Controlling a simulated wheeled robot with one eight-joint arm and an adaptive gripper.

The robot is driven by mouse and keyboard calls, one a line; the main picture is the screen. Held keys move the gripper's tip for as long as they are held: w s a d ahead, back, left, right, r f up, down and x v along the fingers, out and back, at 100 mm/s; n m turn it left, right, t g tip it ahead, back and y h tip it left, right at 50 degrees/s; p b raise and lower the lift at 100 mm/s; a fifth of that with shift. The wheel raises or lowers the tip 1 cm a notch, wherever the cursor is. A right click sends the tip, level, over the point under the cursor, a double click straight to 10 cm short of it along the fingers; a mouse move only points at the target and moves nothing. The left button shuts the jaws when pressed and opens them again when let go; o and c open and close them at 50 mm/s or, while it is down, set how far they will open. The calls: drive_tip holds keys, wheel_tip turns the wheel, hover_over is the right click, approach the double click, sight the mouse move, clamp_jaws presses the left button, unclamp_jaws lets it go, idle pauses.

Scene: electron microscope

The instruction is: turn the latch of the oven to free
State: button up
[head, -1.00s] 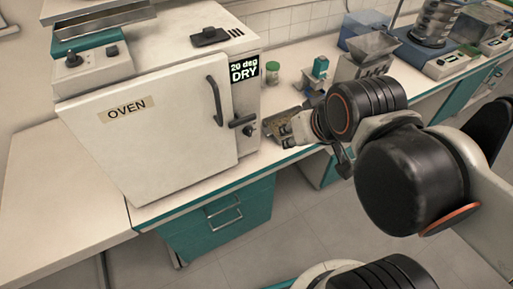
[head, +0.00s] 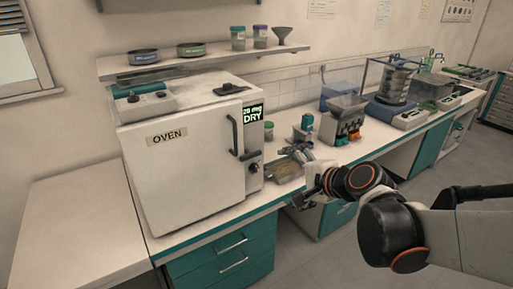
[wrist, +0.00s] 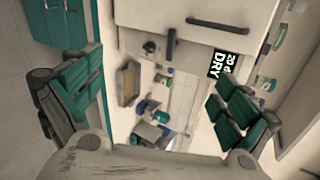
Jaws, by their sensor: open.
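The white oven (head: 192,185) stands on the bench at left, its door shut and its display reading DRY. A vertical dark handle (head: 234,135) is on the door. The dark latch (head: 247,155) is at the door's right edge, below the handle and above a round knob (head: 254,167). In the wrist view the latch (wrist: 170,43) shows at the top, beside the handle (wrist: 229,27). My gripper (wrist: 160,103) is open and empty, its teal-padded fingers wide apart. In the head view my gripper (head: 298,157) is to the right of the latch, apart from it.
A tan tray (wrist: 129,83) lies on the bench right of the oven, near my gripper. A shelf (head: 205,61) with jars hangs above the oven. The floor (head: 330,262) in front is clear.

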drive_tip(key=w+a+f+m+t+y+b, duration=0.2)
drive_tip(key=w+a+f+m, duration=0.15)
drive_tip(key=w+m, duration=0.45)
drive_tip(key=m+t+y, duration=0.1)
drive_tip(key=m+t, duration=0.2)
drive_tip(key=m, duration=0.6)
approach(252, 156)
drive_tip(key=b+x, duration=0.2)
drive_tip(key=x, duration=0.7)
drive_tip(key=shift+b, duration=0.35)
drive_tip(key=c, duration=1)
